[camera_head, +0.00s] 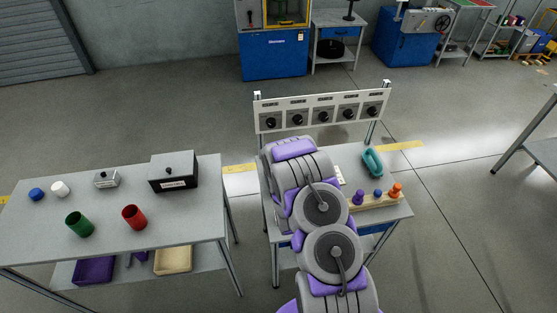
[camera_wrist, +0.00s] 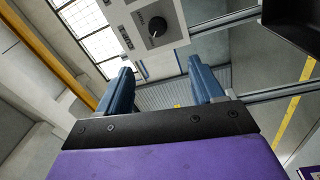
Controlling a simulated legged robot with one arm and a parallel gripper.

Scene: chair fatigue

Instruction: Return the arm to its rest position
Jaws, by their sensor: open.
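My grey and purple arm rises from the bottom of the head view and reaches over the right-hand table (camera_head: 385,213) toward a white panel (camera_head: 322,112) with several black knobs. My gripper is hidden behind the arm there. In the wrist view my gripper (camera_wrist: 162,82) shows two blue fingers spread apart with nothing between them. Beyond the fingertips, the panel's edge (camera_wrist: 135,22) with one black knob (camera_wrist: 157,27) shows at the top. The fingers appear apart from the knob.
The right table holds a teal ring-like object (camera_head: 372,162) and a wooden strip (camera_head: 377,202) with purple, blue and orange pegs. The left table (camera_head: 150,240) carries green (camera_head: 79,224) and red cups (camera_head: 134,217) and a black box (camera_head: 173,172). Floor shows between the tables.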

